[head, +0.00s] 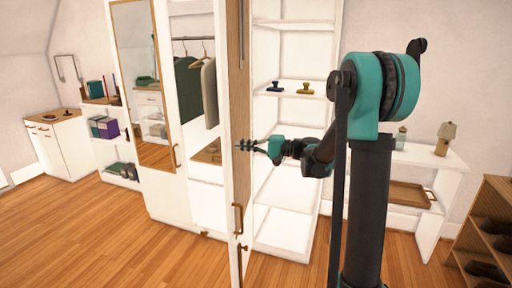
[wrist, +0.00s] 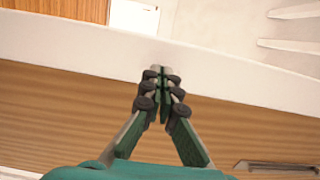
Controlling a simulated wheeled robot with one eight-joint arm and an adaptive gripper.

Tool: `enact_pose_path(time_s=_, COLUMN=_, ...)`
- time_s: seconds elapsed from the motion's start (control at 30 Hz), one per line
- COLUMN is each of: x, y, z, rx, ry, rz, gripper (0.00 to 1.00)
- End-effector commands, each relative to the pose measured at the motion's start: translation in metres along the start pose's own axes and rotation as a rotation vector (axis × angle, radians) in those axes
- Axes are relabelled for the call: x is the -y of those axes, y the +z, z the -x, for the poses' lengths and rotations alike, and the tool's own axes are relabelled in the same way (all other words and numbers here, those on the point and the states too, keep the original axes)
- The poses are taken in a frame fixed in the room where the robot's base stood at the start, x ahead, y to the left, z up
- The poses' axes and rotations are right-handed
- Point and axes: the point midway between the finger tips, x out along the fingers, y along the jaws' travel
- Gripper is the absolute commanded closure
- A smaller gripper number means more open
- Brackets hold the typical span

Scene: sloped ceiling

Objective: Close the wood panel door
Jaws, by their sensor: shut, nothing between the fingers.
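The wood panel door (head: 240,110) of the white wardrobe stands open, seen almost edge-on in the head view, with a white frame and a brown panel. Its bronze handle (head: 238,219) is low on the door. In the wrist view the door's wood panel (wrist: 60,115) and white frame (wrist: 90,57) cross the picture, with a handle (wrist: 275,167) at lower right. My gripper (head: 242,146) is shut and empty, at the door well above the handle. In the wrist view the fingertips (wrist: 161,72) overlap the white frame; I cannot tell whether they touch it.
A mirrored door (head: 150,85) stands left of the open wardrobe section with hanging clothes (head: 200,90). White shelves (head: 290,130) are behind my arm. A white side table (head: 430,158) and a shoe rack (head: 490,235) stand at right. The wooden floor (head: 110,235) at front left is clear.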

Motion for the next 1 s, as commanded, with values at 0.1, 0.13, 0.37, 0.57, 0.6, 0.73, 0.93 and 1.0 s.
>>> enact_pose_path(time_s=0.1, x=0.0, y=0.0, z=-0.013, rx=0.002, ry=0.0, rz=0.0, gripper=1.0)
enact_pose_path(time_s=0.13, x=0.0, y=0.0, z=-0.015, rx=0.001, ry=0.0, rz=0.0, gripper=1.0)
enact_pose_path(time_s=0.37, x=0.0, y=0.0, z=-0.021, rx=0.0, ry=0.0, rz=0.0, gripper=1.0)
enact_pose_path(time_s=0.57, x=0.0, y=0.0, z=-0.021, rx=0.0, ry=0.0, rz=0.0, gripper=1.0)
enact_pose_path(time_s=0.6, x=0.0, y=0.0, z=-0.021, rx=0.0, ry=0.0, rz=0.0, gripper=1.0)
enact_pose_path(time_s=0.73, x=0.0, y=0.001, z=-0.025, rx=-0.006, ry=0.0, rz=0.0, gripper=1.0)
enact_pose_path(time_s=0.93, x=0.0, y=0.004, z=-0.048, rx=-0.048, ry=0.0, rz=0.0, gripper=1.0)
enact_pose_path(time_s=1.0, x=0.0, y=0.004, z=-0.062, rx=-0.076, ry=0.0, rz=0.0, gripper=1.0)
